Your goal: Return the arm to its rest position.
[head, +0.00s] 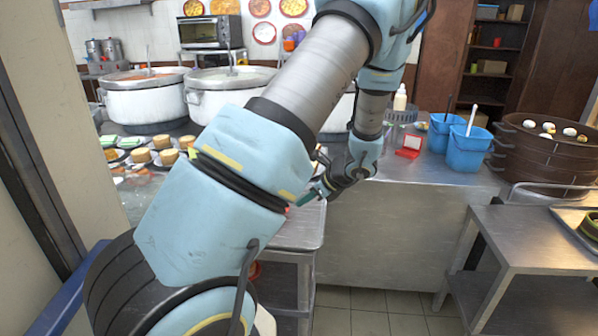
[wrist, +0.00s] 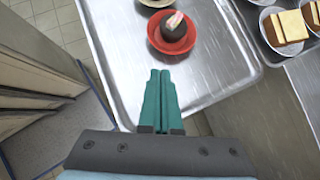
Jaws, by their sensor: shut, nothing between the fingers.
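My gripper (wrist: 161,75) shows in the wrist view with its two green fingers together and nothing between them. It points over the edge of a metal tray or tabletop (wrist: 110,25). In the head view my gripper (head: 308,197) is partly hidden behind my blue and grey arm, which crosses the middle of the picture. It hangs low beside the steel counter, above the small metal table (head: 302,232).
A red dish (wrist: 182,45) with a dark round item lies ahead of the fingers. White stockpots (head: 145,100) stand behind my arm. Blue buckets (head: 466,148) and a brown steamer (head: 535,152) stand right. A low steel table (head: 520,245) is at right; tiled floor (head: 370,322) lies between.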

